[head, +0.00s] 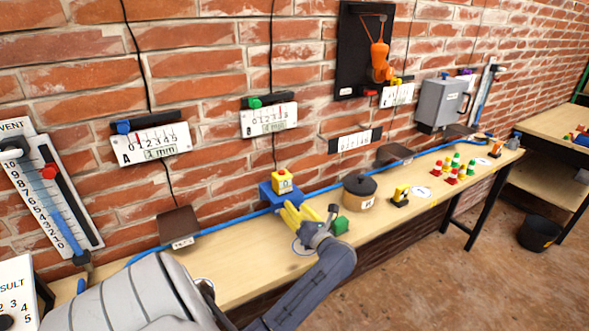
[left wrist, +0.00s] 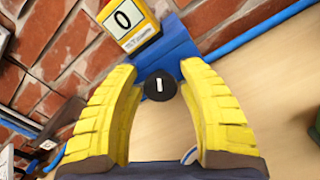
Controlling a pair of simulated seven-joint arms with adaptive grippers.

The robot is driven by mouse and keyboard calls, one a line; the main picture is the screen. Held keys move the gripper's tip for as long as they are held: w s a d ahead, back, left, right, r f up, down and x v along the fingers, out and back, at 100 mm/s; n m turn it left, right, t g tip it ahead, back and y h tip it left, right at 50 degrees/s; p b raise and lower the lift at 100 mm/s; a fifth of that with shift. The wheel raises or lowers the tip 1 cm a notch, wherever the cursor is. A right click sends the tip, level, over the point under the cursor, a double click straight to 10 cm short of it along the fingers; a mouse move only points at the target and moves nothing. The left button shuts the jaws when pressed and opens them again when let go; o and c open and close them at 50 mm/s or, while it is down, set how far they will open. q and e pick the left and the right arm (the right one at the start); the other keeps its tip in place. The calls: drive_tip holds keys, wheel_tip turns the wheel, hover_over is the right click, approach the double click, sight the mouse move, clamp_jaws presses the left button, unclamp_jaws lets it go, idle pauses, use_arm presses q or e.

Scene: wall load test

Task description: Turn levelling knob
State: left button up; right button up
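The levelling knob is a round black knob (left wrist: 160,86) with a white line on its face, on the front of a blue block (left wrist: 172,47). A yellow box (left wrist: 130,22) with a display reading 0 sits on the block. In the head view the blue block (head: 266,194) and yellow box (head: 283,181) stand on the bench against the wall; the knob is hidden there by my gripper. My left gripper (head: 294,211) is in front of the block. In the left wrist view its yellow fingers (left wrist: 157,68) are open, one either side of the knob, with visible gaps.
A green block (head: 341,226) and a dark-lidded pot (head: 360,191) stand right of my gripper. A blue hose (head: 226,226) runs along the back of the bench. Numbered scales (head: 151,144) hang on the brick wall. The bench (head: 235,263) left of my gripper is mostly clear.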

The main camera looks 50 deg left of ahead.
use_arm(q)
drive_tip(key=shift+o, duration=1.3)
drive_tip(key=shift+d+f, duration=0.1)
drive_tip(key=d, duration=0.3)
drive_tip(key=s+d, duration=0.1)
drive_tip(key=d, duration=0.3)
drive_tip(key=s+d, duration=0.1)
drive_tip(key=d, duration=0.2)
drive_tip(key=shift+d, duration=0.2)
drive_tip(key=shift+s+d, duration=0.15)
drive_tip(key=shift+d, duration=0.45)
